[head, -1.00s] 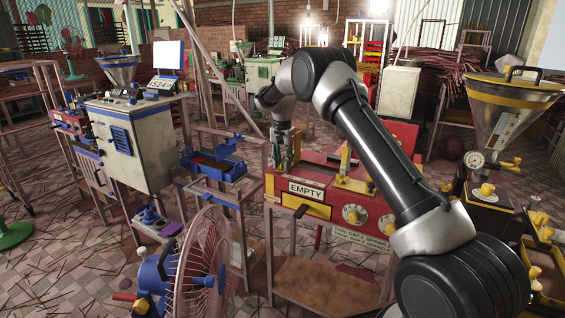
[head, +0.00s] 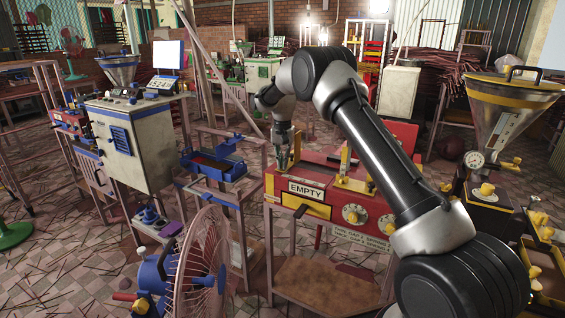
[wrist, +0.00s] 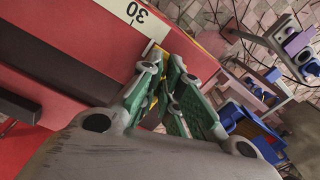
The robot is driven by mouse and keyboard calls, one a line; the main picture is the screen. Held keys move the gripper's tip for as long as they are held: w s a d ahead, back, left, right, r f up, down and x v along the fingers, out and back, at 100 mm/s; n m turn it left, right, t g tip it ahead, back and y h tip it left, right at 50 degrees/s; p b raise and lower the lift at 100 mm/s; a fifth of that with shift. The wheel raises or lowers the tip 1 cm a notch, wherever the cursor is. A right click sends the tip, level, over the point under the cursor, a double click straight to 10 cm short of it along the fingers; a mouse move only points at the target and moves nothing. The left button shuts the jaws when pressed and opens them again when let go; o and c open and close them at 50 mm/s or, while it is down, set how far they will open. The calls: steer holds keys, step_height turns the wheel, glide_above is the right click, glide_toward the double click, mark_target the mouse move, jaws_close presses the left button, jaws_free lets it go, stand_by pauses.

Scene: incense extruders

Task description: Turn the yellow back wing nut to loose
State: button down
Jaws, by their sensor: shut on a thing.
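My gripper (head: 283,157) points down at the back left end of the red machine (head: 320,172) in the head view. In the wrist view its green-padded fingers (wrist: 175,98) are closed on a small yellow part, which I take to be the yellow back wing nut (wrist: 154,103). The fingers hide most of the nut, so I cannot tell its exact angle. A yellow strip shows beside the fingers at the edge of the red machine top.
A blue tray stand (head: 215,165) is to the left. A caged fan (head: 203,262) stands in front. A steel hopper (head: 513,105) is at right.

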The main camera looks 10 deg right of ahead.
steer(key=n, duration=0.4)
steer(key=shift+d, duration=0.1)
steer(key=shift+d+n, duration=0.1)
steer(key=shift+n, duration=2)
steer(key=c, duration=1.6)
jaws_free()
steer(key=shift+r, duration=0.1)
step_height(320, 180, up, 12)
steer(key=shift+f, duration=0.1)
